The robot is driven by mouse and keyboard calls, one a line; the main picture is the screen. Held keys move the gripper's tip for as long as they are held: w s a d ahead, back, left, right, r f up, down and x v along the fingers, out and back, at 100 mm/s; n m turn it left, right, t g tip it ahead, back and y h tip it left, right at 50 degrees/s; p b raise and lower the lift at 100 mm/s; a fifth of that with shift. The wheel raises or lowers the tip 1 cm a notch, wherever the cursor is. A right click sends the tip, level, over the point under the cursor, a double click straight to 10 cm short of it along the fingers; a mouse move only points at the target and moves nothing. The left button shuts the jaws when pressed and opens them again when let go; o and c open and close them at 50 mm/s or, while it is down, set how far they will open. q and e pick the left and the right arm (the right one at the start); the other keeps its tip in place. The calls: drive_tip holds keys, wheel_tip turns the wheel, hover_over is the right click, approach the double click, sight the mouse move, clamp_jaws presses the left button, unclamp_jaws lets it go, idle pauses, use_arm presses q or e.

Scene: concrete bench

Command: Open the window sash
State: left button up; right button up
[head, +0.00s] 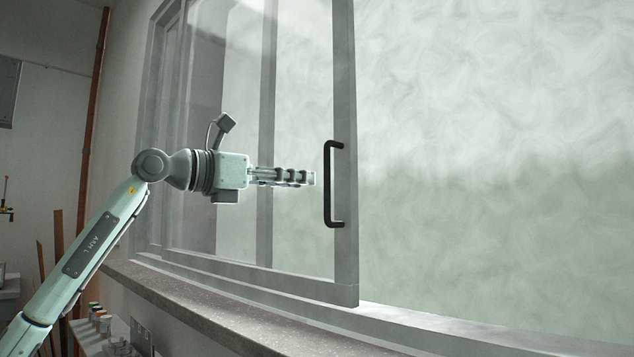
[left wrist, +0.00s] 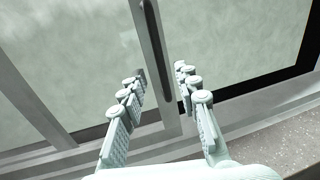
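The window sash (head: 346,240) is a grey framed glass panel on the left part of the window. A black vertical bar handle (head: 327,185) is fixed to its right stile. The handle also shows in the left wrist view (left wrist: 152,42), beyond the fingertips and between them in the picture. My left gripper (head: 312,178) points right, just left of the handle, and seems apart from it. In the left wrist view its two fingers (left wrist: 157,75) are spread with nothing held between them. My right gripper is in neither view.
A speckled stone sill (head: 215,310) runs below the sash. A pale ledge (head: 450,325) continues right under a misty green area. Small jars (head: 98,315) stand on a shelf at lower left. A brown pipe (head: 93,130) climbs the left wall.

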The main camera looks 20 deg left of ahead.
use_arm(q)
drive_tip(key=shift+v, duration=2.2)
